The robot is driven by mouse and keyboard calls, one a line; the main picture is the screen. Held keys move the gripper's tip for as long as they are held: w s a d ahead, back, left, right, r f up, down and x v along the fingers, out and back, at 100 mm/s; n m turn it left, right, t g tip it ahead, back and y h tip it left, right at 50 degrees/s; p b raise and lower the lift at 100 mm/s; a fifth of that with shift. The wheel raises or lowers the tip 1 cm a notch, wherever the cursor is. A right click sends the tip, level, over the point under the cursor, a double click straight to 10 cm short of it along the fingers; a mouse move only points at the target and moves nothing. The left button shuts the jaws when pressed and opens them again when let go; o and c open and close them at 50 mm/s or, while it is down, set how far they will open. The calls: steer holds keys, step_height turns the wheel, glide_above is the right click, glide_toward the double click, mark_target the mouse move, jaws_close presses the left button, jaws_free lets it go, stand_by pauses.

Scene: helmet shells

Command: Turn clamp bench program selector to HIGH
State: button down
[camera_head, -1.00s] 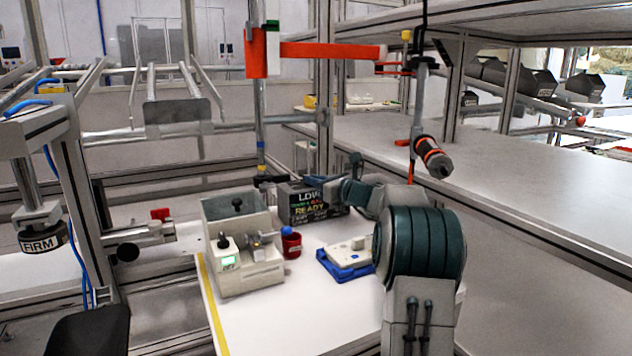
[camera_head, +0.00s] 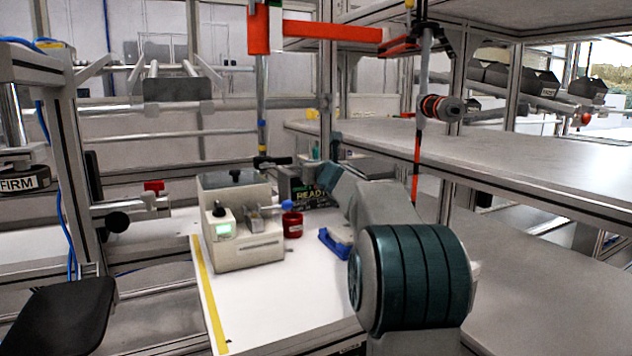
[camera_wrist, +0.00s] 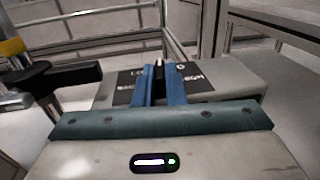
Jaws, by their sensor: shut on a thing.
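In the wrist view, my gripper (camera_wrist: 160,78) has its two blue fingers closed on a small dark knob with a light mark (camera_wrist: 158,63), which appears to be the program selector. The fingers hide most of the knob, so its exact setting cannot be told. Behind it is a dark label plate (camera_wrist: 195,77) with white lettering, only partly readable, on a grey housing (camera_wrist: 235,75).
A beige device with a green screen (camera_head: 245,250), a red cup (camera_head: 292,224) and a blue tray (camera_head: 332,243) stand on the white table (camera_head: 285,310). A black handle (camera_wrist: 55,76) is close left of my gripper. A tool hangs at right (camera_head: 440,107).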

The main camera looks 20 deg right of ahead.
steer(key=shift+w+a+f+m+g+h+b, duration=0.1)
steer(key=shift+a+m+g+h+b, duration=0.1)
steer(key=shift+m+h+b, duration=0.5)
steer(key=shift+a+f+m+g+h+b, duration=0.15)
steer(key=shift+m+h+b, duration=0.15)
steer(key=shift+h+b, duration=0.65)
steer(key=shift+r+b, duration=0.1)
steer(key=shift+b, duration=0.25)
steer(key=shift+r+m+g+h+b, duration=0.2)
steer(key=shift+m+g+h+b, duration=0.15)
steer(key=shift+m+h+b, duration=0.45)
steer(key=c, duration=1.5)
jaws_free()
steer(key=shift+a, duration=0.1)
